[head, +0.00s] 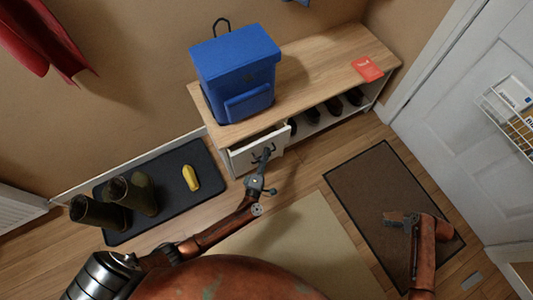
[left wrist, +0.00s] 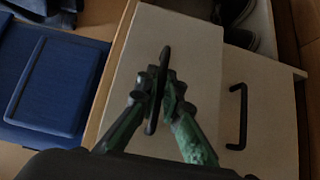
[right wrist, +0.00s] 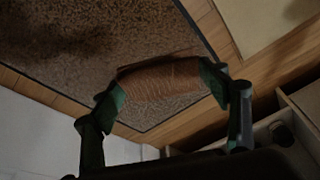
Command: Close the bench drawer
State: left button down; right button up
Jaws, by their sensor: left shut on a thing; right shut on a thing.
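The white bench drawer (head: 243,156) is at the left end of the wooden bench (head: 310,75), in the head view. It stands out a little, with a dark gap behind its front's upper edge. My left gripper (head: 265,160) is at the drawer front. In the left wrist view, my left gripper (left wrist: 160,92) is shut on a dark bar-shaped handle (left wrist: 164,58) over the pale front (left wrist: 200,60). A second black handle (left wrist: 237,117) is free to its right. My right gripper (head: 400,218) is over the brown doormat, shut on a brown ribbed thing (right wrist: 158,80).
A blue backpack (head: 235,65) and a red booklet (head: 367,69) are on the bench. Dark shoes (head: 333,105) stand on the open shelf. Boots (head: 130,193) and a yellow object (head: 190,178) are on a dark mat at left. The doormat (head: 375,185) lies right, before a white door.

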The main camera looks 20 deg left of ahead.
aim_at(260, 149)
pick_arm(q)
jog(key=shift+w+a+r, duration=0.1)
jog(key=shift+r, duration=0.05)
jog(key=shift+w+a, duration=0.65)
jog(key=shift+a, duration=0.2)
jog(key=shift+w+a, duration=0.65)
jog(key=shift+a, duration=0.2)
jog(key=c, duration=2.2)
grip_release()
jog(key=shift+c, duration=0.2)
jog(key=shift+o, duration=0.8)
jog(key=shift+s, duration=0.15)
jog(key=shift+s+d, duration=0.1)
jog(key=shift+s, duration=0.25)
jog(key=s+d, duration=0.1)
jog(key=s, duration=1)
jog(key=shift+d, duration=0.2)
